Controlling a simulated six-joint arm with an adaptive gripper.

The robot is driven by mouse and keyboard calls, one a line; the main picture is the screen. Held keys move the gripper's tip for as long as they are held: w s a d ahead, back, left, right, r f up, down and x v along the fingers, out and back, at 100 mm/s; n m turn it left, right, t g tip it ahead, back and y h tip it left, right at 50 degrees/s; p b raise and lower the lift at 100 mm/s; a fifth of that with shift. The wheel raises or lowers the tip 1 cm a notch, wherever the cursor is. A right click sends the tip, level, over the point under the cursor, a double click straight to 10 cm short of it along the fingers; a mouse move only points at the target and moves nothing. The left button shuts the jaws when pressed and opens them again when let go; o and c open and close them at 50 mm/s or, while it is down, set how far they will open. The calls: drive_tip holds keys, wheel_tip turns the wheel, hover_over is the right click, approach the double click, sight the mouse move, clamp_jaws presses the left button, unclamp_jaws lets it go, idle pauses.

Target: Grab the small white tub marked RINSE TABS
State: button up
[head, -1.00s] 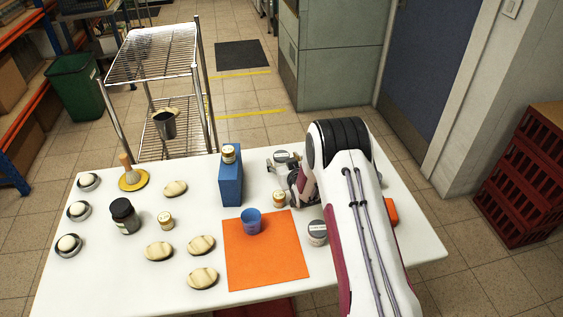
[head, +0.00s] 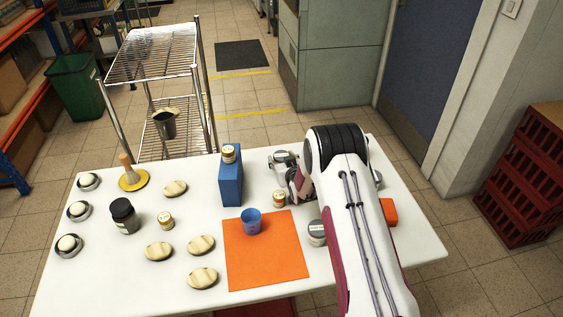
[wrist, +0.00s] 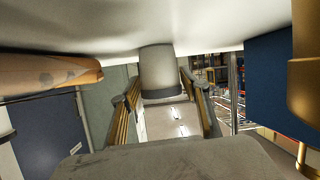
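A small white tub with a grey lid (head: 284,158) stands near the far edge of the table, partly behind my gripper. Its label is too small to read. In the wrist view, which is upside down, the white tub (wrist: 160,75) is ahead, between the two finger ends. My gripper (wrist: 162,92) is open, with one finger on each side of the tub. I cannot tell whether either finger touches it. In the head view my gripper (head: 280,166) is partly hidden by my arm. Another white tub with a grey lid (head: 317,232) stands nearer, beside my arm.
A gold-lidded small jar (head: 279,199) stands close beside my gripper. A blue block (head: 231,186) with a small jar (head: 229,153) on top is left of it. A blue cup (head: 251,221) stands on an orange mat (head: 275,265). An orange object (head: 389,212) lies right of my arm.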

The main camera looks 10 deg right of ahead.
sight(282, 155)
drive_tip(key=c, duration=0.7)
drive_tip(key=shift+r, duration=0.15)
drive_tip(key=shift+r, duration=4.9)
